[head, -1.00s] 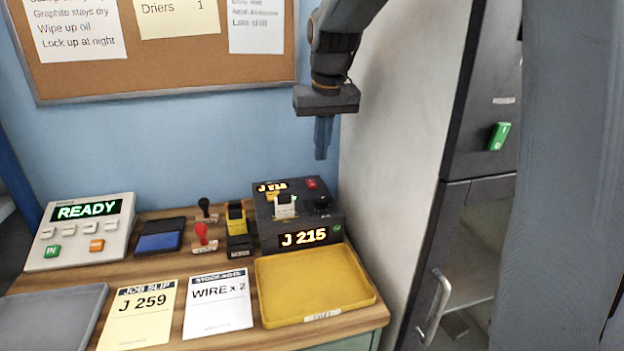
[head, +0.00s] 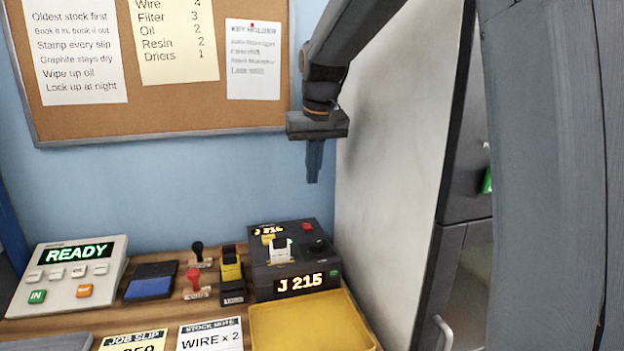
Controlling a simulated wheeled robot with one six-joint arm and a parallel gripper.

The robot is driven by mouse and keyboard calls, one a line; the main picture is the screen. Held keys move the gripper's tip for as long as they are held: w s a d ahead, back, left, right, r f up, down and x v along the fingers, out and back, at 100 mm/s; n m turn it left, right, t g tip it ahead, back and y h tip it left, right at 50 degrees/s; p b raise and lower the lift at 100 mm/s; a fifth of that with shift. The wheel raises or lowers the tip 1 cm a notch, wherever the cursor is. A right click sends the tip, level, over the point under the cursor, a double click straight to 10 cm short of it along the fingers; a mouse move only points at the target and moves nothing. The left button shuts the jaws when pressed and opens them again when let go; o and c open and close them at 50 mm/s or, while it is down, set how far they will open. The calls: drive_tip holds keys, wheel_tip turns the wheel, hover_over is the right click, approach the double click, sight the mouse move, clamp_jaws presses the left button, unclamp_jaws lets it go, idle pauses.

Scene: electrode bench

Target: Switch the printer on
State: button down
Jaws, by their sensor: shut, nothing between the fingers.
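The printer (head: 262,274) is a dark box at the back right of the bench, next to the cabinet. Its front display (head: 301,284) is lit and reads "J 215"; a smaller lit display on top shows "J 21" with a last character too small to read. A red button (head: 307,226), a dark knob (head: 318,246), a yellow part and a white paper piece (head: 280,250) are on its top. A small green mark sits at the right of its front. My gripper (head: 314,180) is shut and empty, pointing down in the air above the printer, apart from it.
A yellow tray (head: 296,325) lies in front of the printer. A yellow-and-black stamp (head: 231,272), a red-handled stamp (head: 194,284), a blue ink pad (head: 150,287) and a READY console (head: 66,280) stand to its left. A tall grey cabinet (head: 395,170) bounds the right.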

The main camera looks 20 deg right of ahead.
drive_tip(key=shift+w+r+p, duration=0.25)
drive_tip(key=shift+w+p, duration=0.1)
drive_tip(key=shift+w, duration=0.25)
drive_tip(key=w+p+v, duration=0.1)
drive_tip(key=w+v, duration=0.1)
drive_tip(key=v, duration=1.1)
drive_tip(key=shift+w+r, duration=0.3)
drive_tip(key=shift+r, duration=0.35)
